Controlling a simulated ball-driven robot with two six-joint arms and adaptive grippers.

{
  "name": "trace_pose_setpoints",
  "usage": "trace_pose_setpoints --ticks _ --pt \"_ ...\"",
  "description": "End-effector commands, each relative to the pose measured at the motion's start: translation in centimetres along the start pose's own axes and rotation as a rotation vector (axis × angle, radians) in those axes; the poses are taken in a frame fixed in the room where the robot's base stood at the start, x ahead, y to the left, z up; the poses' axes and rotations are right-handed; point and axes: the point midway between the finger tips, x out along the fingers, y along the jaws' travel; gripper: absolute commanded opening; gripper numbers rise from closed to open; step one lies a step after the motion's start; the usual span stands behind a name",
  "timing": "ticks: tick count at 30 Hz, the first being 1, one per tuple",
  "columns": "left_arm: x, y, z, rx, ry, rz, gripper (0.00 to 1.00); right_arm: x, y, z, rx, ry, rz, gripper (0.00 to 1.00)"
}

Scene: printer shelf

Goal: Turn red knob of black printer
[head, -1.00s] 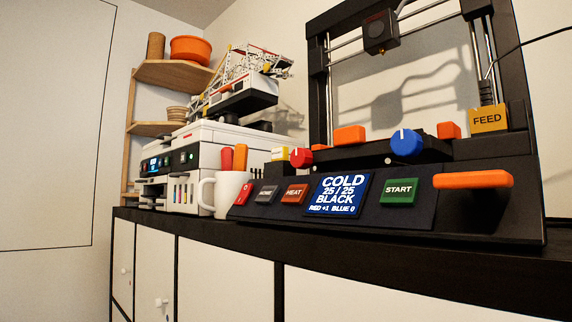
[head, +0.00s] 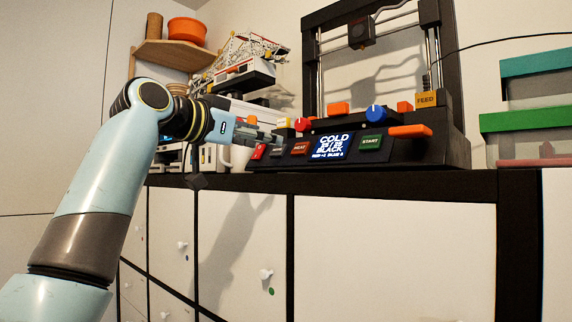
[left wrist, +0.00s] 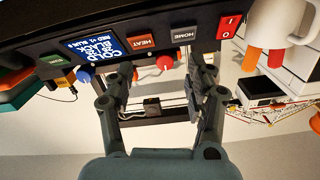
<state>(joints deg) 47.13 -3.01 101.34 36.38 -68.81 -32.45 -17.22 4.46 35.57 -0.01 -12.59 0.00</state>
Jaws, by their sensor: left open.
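The black printer (head: 440,150) stands on the dark shelf top. Its red knob (head: 302,124) sits on the raised part behind the panel, left of the blue knob (head: 376,113). My left gripper (head: 270,138) is in front of the printer's left end, left of the red knob. In the upside-down left wrist view, my left gripper (left wrist: 160,74) is open and empty. The red knob (left wrist: 165,62) appears between its fingers, beyond the panel edge; contact is not visible. The display (head: 330,147) reads COLD, BLACK. My right gripper is out of view.
The panel has HEAT (head: 300,148) and START (head: 371,143) buttons and an orange handle (head: 410,131). A white mug (left wrist: 268,30) stands beside the panel's power switch (left wrist: 229,26). Teal and green boxes (head: 525,122) are at the right. Cabinet fronts lie below.

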Motion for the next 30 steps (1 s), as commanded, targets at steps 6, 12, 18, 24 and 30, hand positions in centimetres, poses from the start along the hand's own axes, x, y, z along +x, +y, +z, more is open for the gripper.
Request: trace_pose_setpoints --ticks 6,12,18,24,30 --pt "0.1 -0.7 -4.9 0.043 0.064 -0.014 0.55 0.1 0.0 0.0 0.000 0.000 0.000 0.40" --pt "3.3 -0.8 -5.4 0.039 0.064 -0.012 0.55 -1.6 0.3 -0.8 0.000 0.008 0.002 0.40" --pt "7.3 -0.8 -5.5 0.039 0.061 -0.014 0.55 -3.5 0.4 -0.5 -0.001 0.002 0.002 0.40" --pt "9.7 -0.9 -5.5 0.041 0.063 -0.015 0.55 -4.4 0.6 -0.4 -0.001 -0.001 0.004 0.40" --pt "10.3 -0.9 -5.3 0.043 0.063 -0.016 0.55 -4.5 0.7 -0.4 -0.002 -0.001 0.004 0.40"
